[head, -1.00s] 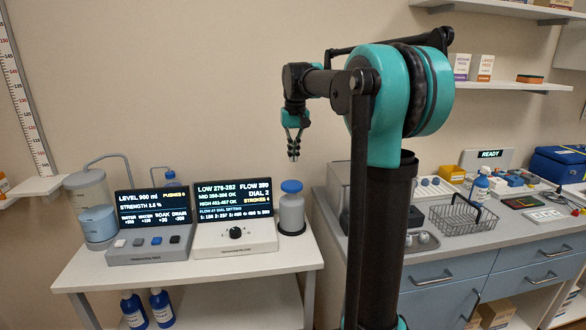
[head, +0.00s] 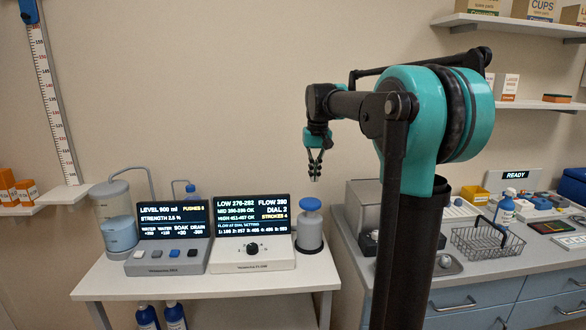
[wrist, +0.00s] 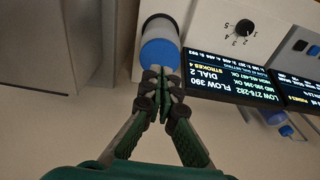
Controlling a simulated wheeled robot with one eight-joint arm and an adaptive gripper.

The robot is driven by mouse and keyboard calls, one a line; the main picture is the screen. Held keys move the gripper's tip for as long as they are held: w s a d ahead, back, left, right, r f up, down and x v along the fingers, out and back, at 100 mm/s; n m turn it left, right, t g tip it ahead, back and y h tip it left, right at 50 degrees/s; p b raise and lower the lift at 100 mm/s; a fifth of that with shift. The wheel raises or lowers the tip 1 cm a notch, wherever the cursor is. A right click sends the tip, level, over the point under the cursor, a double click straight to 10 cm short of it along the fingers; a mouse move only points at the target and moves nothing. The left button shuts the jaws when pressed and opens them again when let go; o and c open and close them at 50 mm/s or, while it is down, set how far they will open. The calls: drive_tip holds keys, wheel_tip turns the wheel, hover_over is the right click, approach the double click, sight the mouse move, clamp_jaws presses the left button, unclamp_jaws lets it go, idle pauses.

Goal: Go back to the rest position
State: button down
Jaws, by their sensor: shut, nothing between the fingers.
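My gripper (head: 314,178) is shut and empty, pointing down in the air above the white table (head: 190,284). In the head view it hangs a little above the blue-capped grey bottle (head: 310,230). In the wrist view, my gripper (wrist: 161,90) shows its fingertips together, overlapping the view of the blue cap (wrist: 158,54). I cannot tell from the wrist view how far apart they are; the head view shows a gap.
Two consoles with lit screens, a dosing unit (head: 172,238) and a pump unit (head: 252,235), stand left of the bottle. A counter with a wire basket (head: 487,243) is at right. The wall behind my gripper is bare.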

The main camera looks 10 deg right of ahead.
drive_tip(key=s+d+f+t, duration=0.2)
drive_tip(key=s+d+f, duration=0.1)
drive_tip(key=s+f, duration=2.4)
drive_tip(key=shift+s+f+t, duration=0.4)
drive_tip(key=shift+s, duration=0.45)
drive_tip(key=c, duration=2.2)
unclamp_jaws()
drive_tip(key=shift+d, duration=0.1)
